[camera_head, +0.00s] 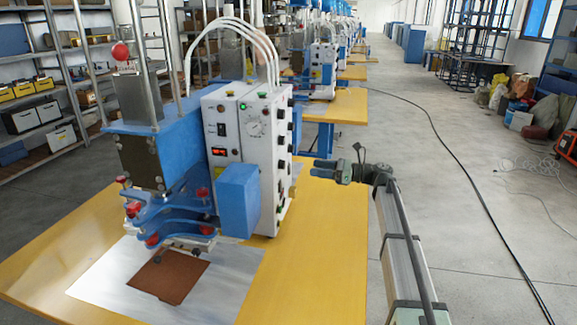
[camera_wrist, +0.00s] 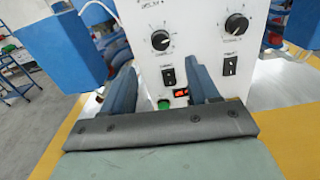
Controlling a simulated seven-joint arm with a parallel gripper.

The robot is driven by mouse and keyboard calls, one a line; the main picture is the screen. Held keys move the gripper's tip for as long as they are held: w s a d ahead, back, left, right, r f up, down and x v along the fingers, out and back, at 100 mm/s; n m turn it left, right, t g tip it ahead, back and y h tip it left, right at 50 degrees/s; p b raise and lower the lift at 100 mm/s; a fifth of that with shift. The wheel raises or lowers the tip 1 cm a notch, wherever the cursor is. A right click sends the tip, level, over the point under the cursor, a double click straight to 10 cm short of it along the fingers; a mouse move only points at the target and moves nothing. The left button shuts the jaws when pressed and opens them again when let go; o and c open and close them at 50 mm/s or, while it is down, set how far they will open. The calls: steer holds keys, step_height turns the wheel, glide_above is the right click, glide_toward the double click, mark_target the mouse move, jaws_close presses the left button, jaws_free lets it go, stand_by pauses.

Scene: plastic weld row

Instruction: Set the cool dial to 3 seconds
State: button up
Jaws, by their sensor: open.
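The white control box (camera_head: 232,130) of the blue welding machine stands on the yellow table. In the wrist view its panel (camera_wrist: 200,40) carries a left black dial (camera_wrist: 160,40) and a right black dial (camera_wrist: 236,23), each with a white pointer mark and a printed scale. Their labels are too small to read, so I cannot tell which is the cool dial or its setting. My gripper (camera_head: 335,171) is right of the box, apart from it. In the wrist view my gripper (camera_wrist: 161,70) is open and empty, its fingertips framing the panel below the left dial.
Rocker switches (camera_wrist: 168,76) (camera_wrist: 230,66), a green button (camera_wrist: 164,104) and a lit red switch (camera_wrist: 181,93) sit below the dials. A blue box (camera_head: 238,198) juts from the machine. A brown sheet (camera_head: 170,275) lies on the metal plate (camera_head: 225,290). The table's right side is clear.

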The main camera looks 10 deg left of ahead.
mark_target(282, 164)
steer(key=a, duration=1.1)
steer(key=shift+c, duration=0.3)
steer(key=c, duration=1)
steer(key=shift+o, duration=0.2)
steer(key=n, duration=0.5)
steer(key=shift+f+n, duration=0.1)
steer(key=shift+n, duration=0.2)
steer(key=n, duration=0.4)
steer(key=shift+s+n, duration=0.1)
steer(key=shift+n, duration=0.3)
